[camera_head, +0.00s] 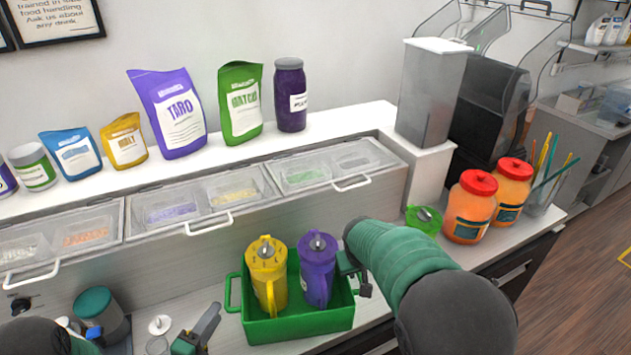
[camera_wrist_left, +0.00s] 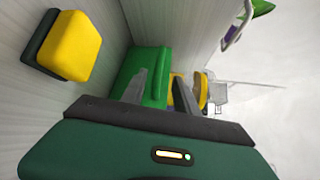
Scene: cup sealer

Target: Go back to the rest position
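My left gripper (camera_head: 208,318) is low in the head view, left of the green tray (camera_head: 300,326). In the left wrist view its two grey fingers (camera_wrist_left: 172,88) stand apart with nothing held between them; the green tray (camera_wrist_left: 150,68) and part of a yellow pitcher (camera_wrist_left: 184,95) show beyond. My right gripper (camera_head: 353,272) is by the right side of the purple pitcher (camera_head: 317,270), at the tray's right end. Its fingers are mostly hidden, so its grip is unclear. The yellow pitcher (camera_head: 266,273) stands upright in the tray beside the purple one.
Lidded topping bins (camera_head: 235,190) line the back of the counter, with bags and jars on the shelf above. A teal-lidded container (camera_head: 98,312) and a small white lid (camera_head: 160,325) are left of my left gripper. Red-lidded orange jars (camera_head: 470,208) stand at the right.

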